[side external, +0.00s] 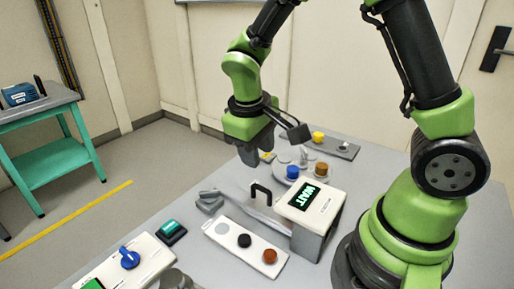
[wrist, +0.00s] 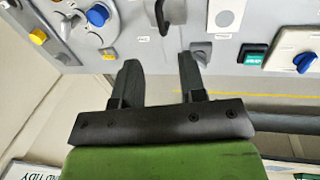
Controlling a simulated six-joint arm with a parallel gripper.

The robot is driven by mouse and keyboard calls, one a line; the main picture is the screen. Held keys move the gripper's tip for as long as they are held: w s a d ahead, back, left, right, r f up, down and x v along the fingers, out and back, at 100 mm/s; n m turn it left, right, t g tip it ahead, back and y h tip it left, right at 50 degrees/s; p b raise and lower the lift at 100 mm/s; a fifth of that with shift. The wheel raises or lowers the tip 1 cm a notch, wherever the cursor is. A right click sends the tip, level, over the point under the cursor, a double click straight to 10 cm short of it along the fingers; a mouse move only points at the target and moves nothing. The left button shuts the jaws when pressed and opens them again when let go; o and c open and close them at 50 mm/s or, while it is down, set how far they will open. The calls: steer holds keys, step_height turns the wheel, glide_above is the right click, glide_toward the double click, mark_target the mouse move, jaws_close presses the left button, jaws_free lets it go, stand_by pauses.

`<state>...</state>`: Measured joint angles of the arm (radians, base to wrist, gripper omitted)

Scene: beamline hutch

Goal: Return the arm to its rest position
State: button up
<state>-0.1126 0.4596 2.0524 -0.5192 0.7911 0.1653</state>
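My gripper (side external: 257,150) hangs pointing down above the far part of the grey table (side external: 225,268), at the end of my green and black arm. In the wrist view its two dark fingers (wrist: 159,68) stand apart with nothing between them, so it is open and empty. It appears clear of the devices below. My arm is bent and reaches out over the table from my base at the right.
A box with a green WAIT display (side external: 311,197) stands mid-table. A teal bench (side external: 40,140) stands left.

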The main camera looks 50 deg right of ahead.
steer(key=shift+r, duration=0.1)
steer(key=s+a+r+m+t+y, duration=0.3)
steer(key=s+r+t, duration=0.4)
steer(key=s+r, duration=0.6)
step_height(320, 180, up, 2)
steer(key=shift+r+m+y, duration=0.1)
steer(key=shift+m+y, duration=0.3)
steer(key=shift+y, duration=0.2)
